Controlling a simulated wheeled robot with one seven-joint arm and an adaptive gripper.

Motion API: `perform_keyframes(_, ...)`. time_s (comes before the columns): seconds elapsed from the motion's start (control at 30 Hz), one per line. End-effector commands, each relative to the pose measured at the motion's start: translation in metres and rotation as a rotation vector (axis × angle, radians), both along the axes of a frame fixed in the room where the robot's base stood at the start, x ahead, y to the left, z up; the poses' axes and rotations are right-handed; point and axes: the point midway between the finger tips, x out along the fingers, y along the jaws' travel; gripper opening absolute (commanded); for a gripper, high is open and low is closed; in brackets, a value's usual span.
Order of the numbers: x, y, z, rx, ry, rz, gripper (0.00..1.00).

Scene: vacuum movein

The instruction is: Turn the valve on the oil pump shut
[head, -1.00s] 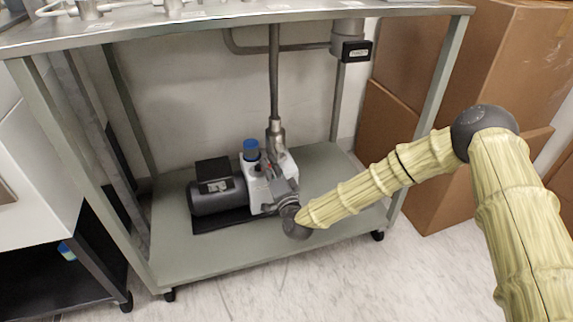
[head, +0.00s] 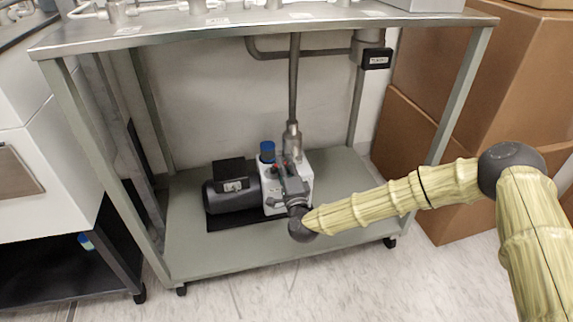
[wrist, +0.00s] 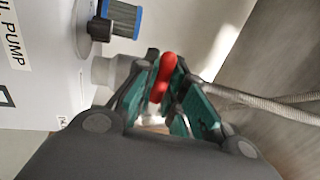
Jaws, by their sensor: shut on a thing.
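The oil pump (head: 233,194) sits on the lower shelf of a metal cart, with a dark motor at left, a pale body at right and a blue cap (head: 267,151) on top. The wrist view shows the pump's white side (wrist: 35,85) with a label reading "PUMP" and the blue cap (wrist: 122,18). The valve's red handle (wrist: 162,78) is between my fingertips. My gripper (wrist: 159,80) is shut on it, beside the pale pipe fitting. In the head view my gripper (head: 284,171) is over the pump's right part and hides much of it.
The cart's top (head: 160,38) overhangs the pump. A vertical metal pipe (head: 294,90) rises behind it. Cardboard boxes (head: 490,90) stand at right, a white cabinet (head: 50,170) at left. The shelf's left and right ends are clear.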

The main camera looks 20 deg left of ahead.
Motion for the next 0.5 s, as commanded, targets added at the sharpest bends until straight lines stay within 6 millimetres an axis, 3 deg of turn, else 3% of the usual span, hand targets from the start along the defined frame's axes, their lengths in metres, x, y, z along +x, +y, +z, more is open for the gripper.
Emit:
perform_keyframes(0.2,0.0002,-0.0016,-0.0014,-0.001,0.002,-0.003,0.00)
perform_keyframes(0.23,0.0003,-0.0017,-0.0014,-0.001,0.002,-0.003,0.17)
perform_keyframes(0.33,0.0003,-0.0014,-0.0011,0.000,0.001,-0.003,0.34)
perform_keyframes(0.5,-0.0002,0.0003,-0.0005,-0.001,0.001,0.000,0.34)
